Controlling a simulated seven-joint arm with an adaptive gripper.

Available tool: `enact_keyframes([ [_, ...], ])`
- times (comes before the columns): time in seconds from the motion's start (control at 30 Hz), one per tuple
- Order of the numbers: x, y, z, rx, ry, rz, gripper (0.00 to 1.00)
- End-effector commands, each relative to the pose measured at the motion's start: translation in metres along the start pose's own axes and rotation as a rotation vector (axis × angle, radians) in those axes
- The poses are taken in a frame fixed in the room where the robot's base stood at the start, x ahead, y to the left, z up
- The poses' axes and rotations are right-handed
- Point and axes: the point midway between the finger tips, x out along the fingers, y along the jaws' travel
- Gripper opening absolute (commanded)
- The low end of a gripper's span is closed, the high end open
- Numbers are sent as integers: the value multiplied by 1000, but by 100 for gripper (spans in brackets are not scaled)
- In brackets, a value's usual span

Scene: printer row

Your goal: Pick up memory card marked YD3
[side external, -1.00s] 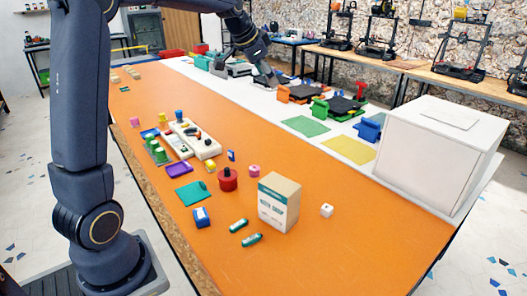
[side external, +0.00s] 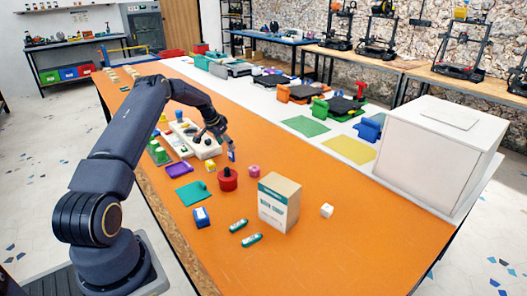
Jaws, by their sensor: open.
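A small blue upright piece (side external: 232,157) stands on the orange table, behind the red round container. It may be the memory card, but no YD3 marking can be read at this size. My gripper (side external: 229,147) is open and points down just above this piece. Its fingertips are at or close to the top of the piece; I cannot tell whether they touch it. Part of the piece is hidden by the fingers.
A red round container (side external: 228,180) and a pink piece (side external: 254,171) stand close in front. The orange table's right side is mostly clear.

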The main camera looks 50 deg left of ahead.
Motion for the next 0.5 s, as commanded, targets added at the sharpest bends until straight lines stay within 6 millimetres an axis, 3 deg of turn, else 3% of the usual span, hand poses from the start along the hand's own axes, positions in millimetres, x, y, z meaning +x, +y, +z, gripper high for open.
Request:
enact_keyframes([
  [0.1, 18, 0, 0, 0, 0, -1, 65],
  [0.27, 28, -1, 0, 1, 0, -1, 65],
  [0.5, 63, -3, 2, 1, 0, -1, 65],
])
